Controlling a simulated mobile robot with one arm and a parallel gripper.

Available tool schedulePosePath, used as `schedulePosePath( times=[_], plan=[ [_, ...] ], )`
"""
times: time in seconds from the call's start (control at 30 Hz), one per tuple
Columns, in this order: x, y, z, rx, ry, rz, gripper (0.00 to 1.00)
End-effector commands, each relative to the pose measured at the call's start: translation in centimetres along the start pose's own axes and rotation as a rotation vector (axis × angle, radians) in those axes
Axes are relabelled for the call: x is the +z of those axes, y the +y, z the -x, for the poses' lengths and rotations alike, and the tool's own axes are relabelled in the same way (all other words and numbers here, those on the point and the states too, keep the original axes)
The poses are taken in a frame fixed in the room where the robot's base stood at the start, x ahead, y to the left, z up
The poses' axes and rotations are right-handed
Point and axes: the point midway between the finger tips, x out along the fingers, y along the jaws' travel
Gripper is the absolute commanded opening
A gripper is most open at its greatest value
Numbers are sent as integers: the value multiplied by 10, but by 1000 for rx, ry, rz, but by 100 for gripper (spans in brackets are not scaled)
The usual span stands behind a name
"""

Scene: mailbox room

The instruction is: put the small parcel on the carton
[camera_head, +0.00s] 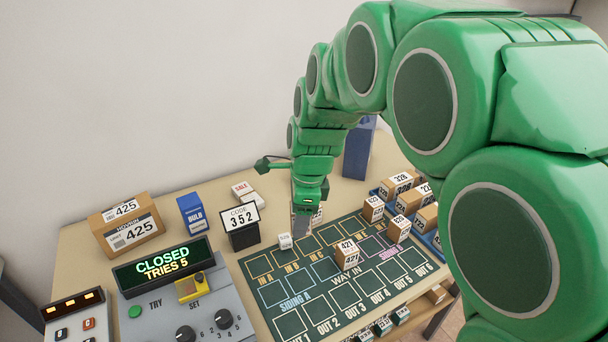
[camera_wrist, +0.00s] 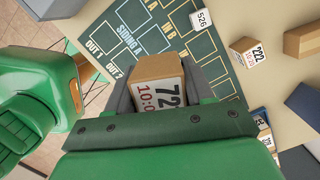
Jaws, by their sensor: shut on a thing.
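A small brown parcel (camera_wrist: 158,68) with a white label reading 72 and 10:0 sits between the two grey fingers of my gripper (camera_wrist: 163,85) in the wrist view. My gripper is shut on it. In the head view my gripper (camera_head: 301,226) is above the back edge of the dark green board, and the held parcel is mostly hidden there. A brown carton (camera_head: 112,243) marked 425 stands on the table at the far left, well apart from my gripper. Its top is clear.
Between gripper and carton stand a code 352 sign (camera_head: 243,228), a blue bulb box (camera_head: 193,215) and a white sale box (camera_head: 245,192). A small white cube (camera_head: 285,241) lies by the board (camera_head: 290,294). A control panel (camera_head: 178,300) stands in front. Parcels fill blue trays at right.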

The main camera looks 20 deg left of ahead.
Motion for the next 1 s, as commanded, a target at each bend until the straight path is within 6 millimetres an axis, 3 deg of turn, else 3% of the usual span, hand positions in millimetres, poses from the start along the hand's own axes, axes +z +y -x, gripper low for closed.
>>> schedulePosePath(
  times=[0.5, 0.8, 1.0],
  plan=[
    [-11, -116, 11, -53, -1, -346, 19],
    [-28, -176, 14, -86, -3, -558, 19],
    [-39, -206, 15, -103, -5, -673, 19]
  ],
)
